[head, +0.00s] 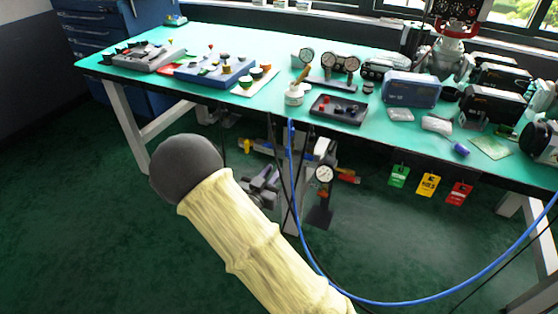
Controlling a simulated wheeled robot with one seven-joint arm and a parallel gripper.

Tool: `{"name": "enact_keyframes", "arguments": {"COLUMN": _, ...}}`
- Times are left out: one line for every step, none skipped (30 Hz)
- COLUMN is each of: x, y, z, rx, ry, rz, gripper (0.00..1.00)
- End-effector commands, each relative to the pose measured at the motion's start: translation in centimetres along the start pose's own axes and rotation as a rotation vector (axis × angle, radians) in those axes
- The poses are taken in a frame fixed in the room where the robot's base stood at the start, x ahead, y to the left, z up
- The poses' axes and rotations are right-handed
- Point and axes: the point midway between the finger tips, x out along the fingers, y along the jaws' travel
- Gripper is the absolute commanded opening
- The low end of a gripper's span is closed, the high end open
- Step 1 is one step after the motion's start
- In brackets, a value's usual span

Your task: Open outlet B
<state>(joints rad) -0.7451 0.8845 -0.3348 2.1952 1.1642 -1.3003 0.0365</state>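My arm, in a pale yellow sleeve with a dark rounded joint, reaches up from the bottom of the head view. No gripper fingers show. Below the bench, partly behind my arm, is an assembly of grey fittings (262,186) with a round white-faced gauge (324,174). I cannot tell which part, if any, is outlet B; labels are too small to read.

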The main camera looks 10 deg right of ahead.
Motion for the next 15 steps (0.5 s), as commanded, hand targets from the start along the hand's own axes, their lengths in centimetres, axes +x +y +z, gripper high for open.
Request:
{"name": "enact_keyframes", "arguments": {"x": -1.1, "y": -0.1, "z": -0.1, "rx": 0.000, "ry": -0.003, "rz": -0.003, "gripper": 0.18}}
{"name": "enact_keyframes", "arguments": {"x": -1.8, "y": -0.1, "z": -0.1, "rx": -0.001, "ry": -0.003, "rz": -0.005, "gripper": 0.18}}
{"name": "enact_keyframes", "arguments": {"x": -2.5, "y": -0.1, "z": -0.1, "rx": -0.002, "ry": -0.001, "rz": -0.004, "gripper": 0.18}}
{"name": "enact_keyframes", "arguments": {"x": -3.1, "y": -0.1, "z": -0.1, "rx": -0.002, "ry": -0.002, "rz": -0.004, "gripper": 0.18}}
{"name": "enact_keyframes", "arguments": {"x": -3.8, "y": -0.2, "z": -0.1, "rx": -0.001, "ry": -0.002, "rz": -0.005, "gripper": 0.18}}
{"name": "enact_keyframes", "arguments": {"x": -4.5, "y": -0.1, "z": -0.1, "rx": -0.001, "ry": -0.002, "rz": -0.004, "gripper": 0.18}}
{"name": "enact_keyframes", "arguments": {"x": -5.1, "y": -0.1, "z": -0.1, "rx": -0.002, "ry": -0.001, "rz": -0.005, "gripper": 0.18}}
{"name": "enact_keyframes", "arguments": {"x": -5.6, "y": -0.1, "z": -0.1, "rx": -0.001, "ry": -0.001, "rz": -0.004, "gripper": 0.18}}
{"name": "enact_keyframes", "arguments": {"x": -6.2, "y": -0.1, "z": -0.1, "rx": 0.000, "ry": -0.002, "rz": -0.004, "gripper": 0.18}}
{"name": "enact_keyframes", "arguments": {"x": -6.7, "y": -0.1, "z": -0.1, "rx": 0.001, "ry": -0.002, "rz": -0.003, "gripper": 0.18}}
{"name": "enact_keyframes", "arguments": {"x": -7.0, "y": -0.1, "z": -0.1, "rx": 0.001, "ry": -0.001, "rz": -0.004, "gripper": 0.18}}
{"name": "enact_keyframes", "arguments": {"x": -7.4, "y": -0.1, "z": -0.1, "rx": 0.001, "ry": -0.001, "rz": -0.003, "gripper": 0.18}}
{"name": "enact_keyframes", "arguments": {"x": -7.6, "y": -0.1, "z": -0.1, "rx": 0.001, "ry": 0.000, "rz": -0.002, "gripper": 0.18}}
{"name": "enact_keyframes", "arguments": {"x": -7.8, "y": 0.0, "z": -0.1, "rx": 0.001, "ry": 0.000, "rz": -0.001, "gripper": 0.18}}
{"name": "enact_keyframes", "arguments": {"x": -8.0, "y": 0.0, "z": 0.0, "rx": 0.000, "ry": 0.000, "rz": -0.001, "gripper": 0.18}}
